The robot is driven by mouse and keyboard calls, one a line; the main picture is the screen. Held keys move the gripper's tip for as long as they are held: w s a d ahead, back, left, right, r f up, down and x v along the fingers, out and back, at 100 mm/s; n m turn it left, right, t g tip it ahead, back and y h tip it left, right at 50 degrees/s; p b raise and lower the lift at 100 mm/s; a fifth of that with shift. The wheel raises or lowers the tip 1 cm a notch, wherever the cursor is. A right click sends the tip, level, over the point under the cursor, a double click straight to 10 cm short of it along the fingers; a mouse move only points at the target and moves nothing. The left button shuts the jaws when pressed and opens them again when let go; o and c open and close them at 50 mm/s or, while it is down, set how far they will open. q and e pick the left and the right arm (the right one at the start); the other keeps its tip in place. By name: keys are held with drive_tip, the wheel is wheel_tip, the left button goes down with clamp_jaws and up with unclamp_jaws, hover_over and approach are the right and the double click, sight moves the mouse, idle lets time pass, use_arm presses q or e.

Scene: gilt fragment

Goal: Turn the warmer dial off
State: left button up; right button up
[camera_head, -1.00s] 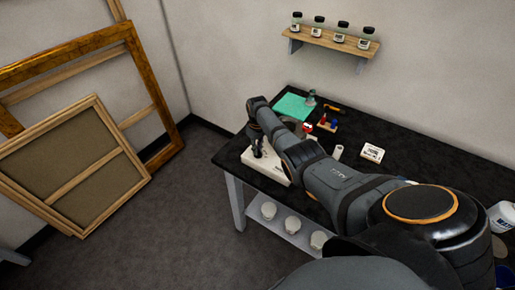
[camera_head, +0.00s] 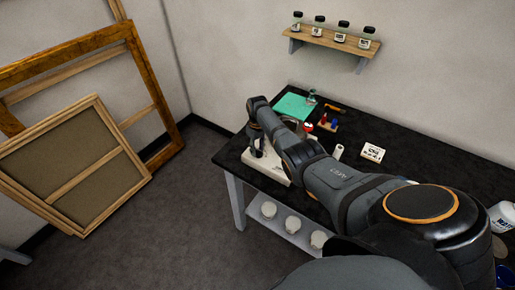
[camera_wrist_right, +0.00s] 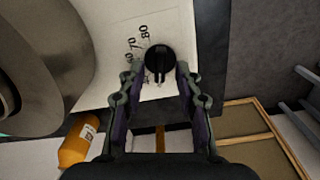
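The warmer (camera_head: 277,170) is a white box at the left end of the black table, partly hidden behind my right arm. In the right wrist view its white top (camera_wrist_right: 112,28) carries a printed scale with numbers, among them 70 and 80. The round black dial (camera_wrist_right: 160,58) sits beside that scale, with a light pointer mark on it. My right gripper (camera_wrist_right: 160,72) is open, its fingertips on either side of the dial; whether they touch it I cannot tell. In the head view the right gripper (camera_head: 257,147) points down at the warmer. My left gripper is not in view.
A metal pot (camera_wrist_right: 30,65) stands close by on the warmer. The black table (camera_head: 430,160) holds a green mat (camera_head: 293,106), a small white labelled box (camera_head: 373,152) and small bottles. A wall shelf (camera_head: 330,40) holds several jars. Frames (camera_head: 75,165) lean at left.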

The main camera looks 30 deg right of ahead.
sight(257, 150)
wheel_tip(257, 150, up, 12)
idle(0.5)
idle(0.3)
